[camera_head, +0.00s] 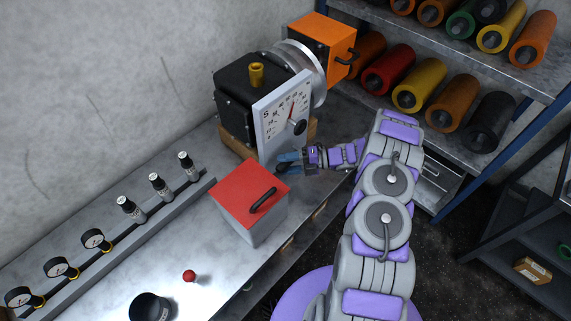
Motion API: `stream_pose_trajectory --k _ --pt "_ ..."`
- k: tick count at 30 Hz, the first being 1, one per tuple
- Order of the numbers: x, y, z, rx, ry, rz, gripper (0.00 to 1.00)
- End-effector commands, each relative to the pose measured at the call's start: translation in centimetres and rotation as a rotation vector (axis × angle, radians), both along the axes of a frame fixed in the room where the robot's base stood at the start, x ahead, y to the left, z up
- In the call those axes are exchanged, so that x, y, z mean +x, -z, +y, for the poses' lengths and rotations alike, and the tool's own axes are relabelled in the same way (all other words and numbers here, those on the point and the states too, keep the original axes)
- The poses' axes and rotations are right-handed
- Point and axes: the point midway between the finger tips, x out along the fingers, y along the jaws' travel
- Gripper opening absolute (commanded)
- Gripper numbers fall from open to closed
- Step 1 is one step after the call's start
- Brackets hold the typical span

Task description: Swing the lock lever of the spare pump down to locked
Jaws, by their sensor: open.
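A black machine housing (248,86) with a yellow cap (257,74) and a pale dial plate (283,117) stands on a wooden base at the back of the bench. I cannot tell whether this is the spare pump. No lock lever can be made out clearly. My gripper (284,163) is open at the lower edge of the dial plate, just behind the red-lidded box (251,194). Whether its blue fingertips touch anything is unclear. A small red ball (189,276) shows at the bench front; whether it is a lever knob I cannot tell.
The bench (175,250) has free room left of the red-lidded box. A rail with gauges (94,239) and several fittings runs along the wall. A black cup (150,307) stands at the front. A rack of coloured rolls (419,85) is on the right.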

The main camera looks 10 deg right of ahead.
Motion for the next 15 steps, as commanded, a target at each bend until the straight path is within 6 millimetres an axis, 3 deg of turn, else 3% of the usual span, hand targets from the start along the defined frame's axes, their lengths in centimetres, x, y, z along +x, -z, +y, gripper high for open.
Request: stream_pose_trajectory --k 11,15 --pt "0.12 0.05 0.62 0.000 0.000 -0.001 0.57" --pt "0.13 0.05 0.61 0.000 0.000 -0.002 0.45"
